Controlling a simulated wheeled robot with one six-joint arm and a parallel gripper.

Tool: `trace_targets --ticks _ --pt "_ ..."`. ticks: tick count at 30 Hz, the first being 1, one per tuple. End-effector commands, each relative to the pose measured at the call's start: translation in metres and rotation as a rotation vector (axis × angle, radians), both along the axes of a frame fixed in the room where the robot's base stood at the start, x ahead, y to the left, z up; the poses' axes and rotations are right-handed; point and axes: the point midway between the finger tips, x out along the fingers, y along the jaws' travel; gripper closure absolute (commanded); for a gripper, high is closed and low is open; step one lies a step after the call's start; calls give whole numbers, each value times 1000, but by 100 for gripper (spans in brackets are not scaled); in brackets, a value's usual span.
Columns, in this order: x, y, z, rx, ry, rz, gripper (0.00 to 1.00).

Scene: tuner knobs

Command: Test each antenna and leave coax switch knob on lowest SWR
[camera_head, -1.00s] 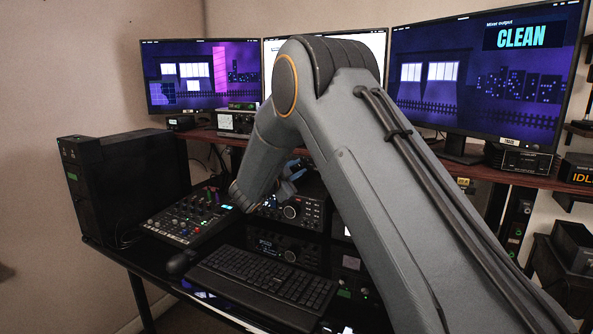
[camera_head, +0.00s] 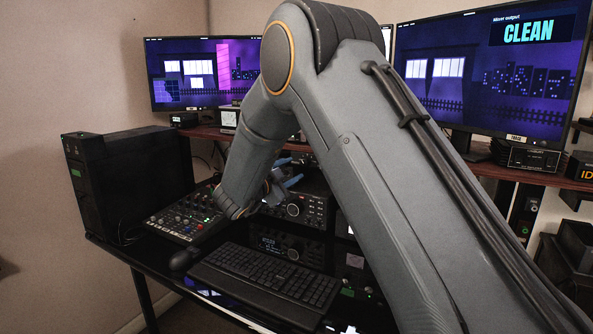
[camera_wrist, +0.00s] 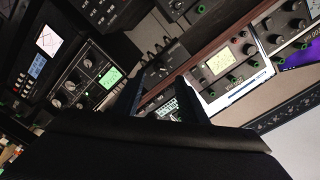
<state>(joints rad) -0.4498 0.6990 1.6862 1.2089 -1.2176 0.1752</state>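My gripper (camera_head: 286,174) is in front of the radio stack under the shelf, partly hidden by my arm. Its blue fingers look apart, with nothing visible between them; they also show in the wrist view (camera_wrist: 160,106). In the wrist view, a dark box with a knob and a row of connectors (camera_wrist: 168,62) lies beyond the fingers. It may be the coax switch, but its label and knob setting are unreadable. A dark unit with a small green display (camera_wrist: 109,78) and knobs is left. I cannot read an SWR value.
A keyboard (camera_head: 265,274) and mixer (camera_head: 185,217) are on the desk, with a black computer tower (camera_head: 130,180) at left. Radios (camera_head: 305,208) are stacked beneath the monitor shelf. The right monitor (camera_head: 490,75) shows CLEAN. My arm blocks much of the centre.

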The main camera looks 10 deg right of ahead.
Motion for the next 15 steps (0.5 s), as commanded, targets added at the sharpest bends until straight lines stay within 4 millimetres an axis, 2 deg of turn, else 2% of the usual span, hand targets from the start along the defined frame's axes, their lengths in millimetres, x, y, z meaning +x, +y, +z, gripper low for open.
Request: trace_targets --ticks 5,13,15 --pt "-11 8 0 0 -1 1 61" --pt "-13 9 0 0 0 0 61" --pt "-13 9 0 0 0 0 73"
